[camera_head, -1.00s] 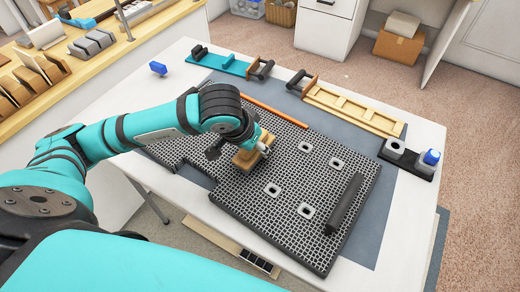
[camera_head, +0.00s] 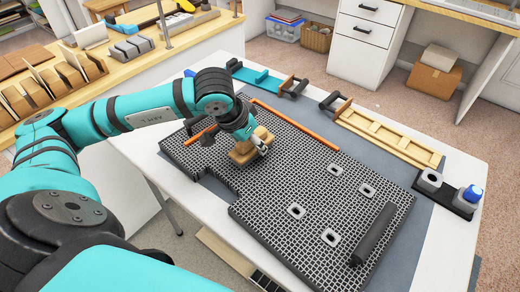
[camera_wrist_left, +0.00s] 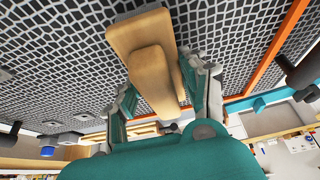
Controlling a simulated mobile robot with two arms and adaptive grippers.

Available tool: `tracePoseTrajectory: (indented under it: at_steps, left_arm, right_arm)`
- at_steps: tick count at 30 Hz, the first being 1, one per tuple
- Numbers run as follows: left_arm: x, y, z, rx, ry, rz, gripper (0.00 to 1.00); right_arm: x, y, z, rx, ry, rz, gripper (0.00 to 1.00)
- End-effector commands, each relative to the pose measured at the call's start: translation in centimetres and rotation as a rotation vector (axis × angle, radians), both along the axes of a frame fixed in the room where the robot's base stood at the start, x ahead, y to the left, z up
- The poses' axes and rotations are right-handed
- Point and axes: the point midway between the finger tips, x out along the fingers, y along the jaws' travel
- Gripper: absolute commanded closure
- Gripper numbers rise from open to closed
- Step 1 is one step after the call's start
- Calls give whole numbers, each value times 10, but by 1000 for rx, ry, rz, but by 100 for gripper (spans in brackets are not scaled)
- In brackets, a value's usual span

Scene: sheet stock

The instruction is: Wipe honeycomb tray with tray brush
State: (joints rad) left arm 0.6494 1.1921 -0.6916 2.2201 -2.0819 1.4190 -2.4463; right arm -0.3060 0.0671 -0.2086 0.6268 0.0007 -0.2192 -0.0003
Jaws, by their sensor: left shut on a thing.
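The honeycomb tray (camera_head: 285,178) is a dark slab with a pale mesh of cells, lying on the white table. My left gripper (camera_head: 257,141) is over its far left part, shut on the wooden tray brush (camera_head: 243,154). The brush's block appears to rest on the mesh, but its underside is hidden. In the left wrist view the brush (camera_wrist_left: 140,36) sits between the fingers (camera_wrist_left: 165,88), with the tray (camera_wrist_left: 60,50) filling the background. My right gripper does not show.
Several pale rings (camera_head: 296,210) and a dark bar (camera_head: 374,235) lie on the tray. An orange strip (camera_head: 300,128) runs along its far edge. Beyond are a teal holder (camera_head: 255,75), a wooden frame (camera_head: 390,135) and a dark stand with a blue-topped item (camera_head: 472,193).

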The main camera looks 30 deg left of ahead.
Motion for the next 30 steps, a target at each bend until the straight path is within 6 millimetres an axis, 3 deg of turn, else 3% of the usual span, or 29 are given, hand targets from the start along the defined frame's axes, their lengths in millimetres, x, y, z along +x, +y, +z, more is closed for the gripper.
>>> tracePoseTrajectory:
  at_steps: [30]
  left_arm:
    - [15,88,-3,2,1,2,92]
  right_arm:
    - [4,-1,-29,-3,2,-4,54]
